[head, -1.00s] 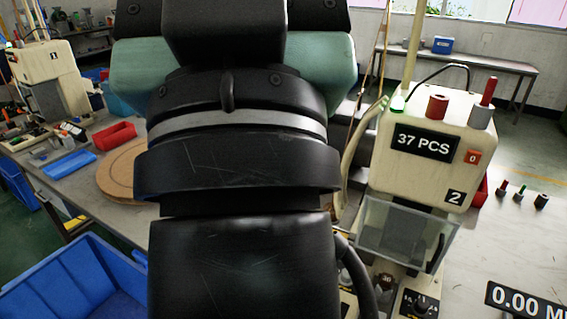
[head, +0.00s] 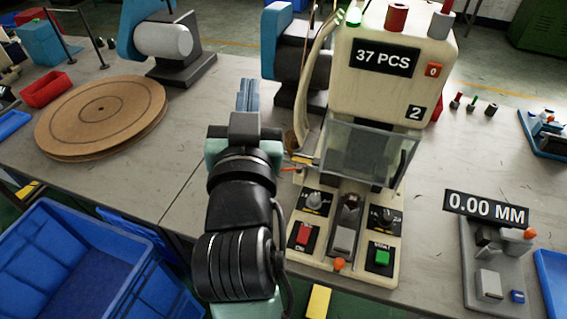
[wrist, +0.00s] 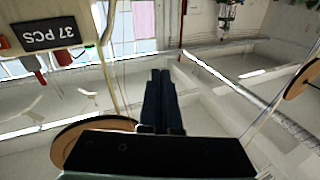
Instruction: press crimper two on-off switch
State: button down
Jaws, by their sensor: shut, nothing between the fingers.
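Crimper two (head: 350,130) is the cream machine marked "2", with a "37 PCS" display. A red switch (head: 303,235) sits on its lower left panel, with a small label that I cannot read surely. A green start button (head: 382,257) is on the lower right panel. A small red "0" button (head: 433,70) is on the upper front. My gripper (head: 248,88) is left of the machine, shut and empty, its fingers pointing up in the picture and touching none of these controls. In the wrist view the closed fingers (wrist: 160,78) show, with the display at the upper left; the red switch is not seen there.
A clear guard (head: 370,155) hangs above the lower panels. A round wooden board (head: 100,115) lies left on the bench. A gauge reading "0.00 MM" (head: 487,207) stands right. Blue bins (head: 85,265) are at the lower left.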

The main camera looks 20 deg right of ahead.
jog(key=s+d+f+m+g, duration=0.1)
jog(key=s+f+g, duration=0.2)
jog(key=f, duration=0.7)
jog(key=s+d+f+m+g+h, duration=0.1)
jog(key=s+d+f+g, duration=0.1)
jog(key=f, duration=0.9)
jog(key=s+d+f+g, duration=0.1)
jog(key=s+f+g, duration=0.2)
jog(key=f, duration=0.7)
jog(key=shift+s+d+f+m+g+h, duration=0.2)
jog(key=shift+s+m+g+h, duration=0.2)
jog(key=shift+s, duration=0.2)
send_over(303, 239)
jog(key=f, duration=0.5)
jog(key=shift+s+a, duration=0.25)
jog(key=shift+s, duration=0.15)
jog(key=f, duration=0.3)
jog(key=shift+w+d+f, duration=0.15)
jog(key=shift+w+d, duration=0.05)
jog(key=shift+w, duration=0.05)
jog(key=shift+w+f, duration=0.1)
jog(key=shift+f, duration=0.3)
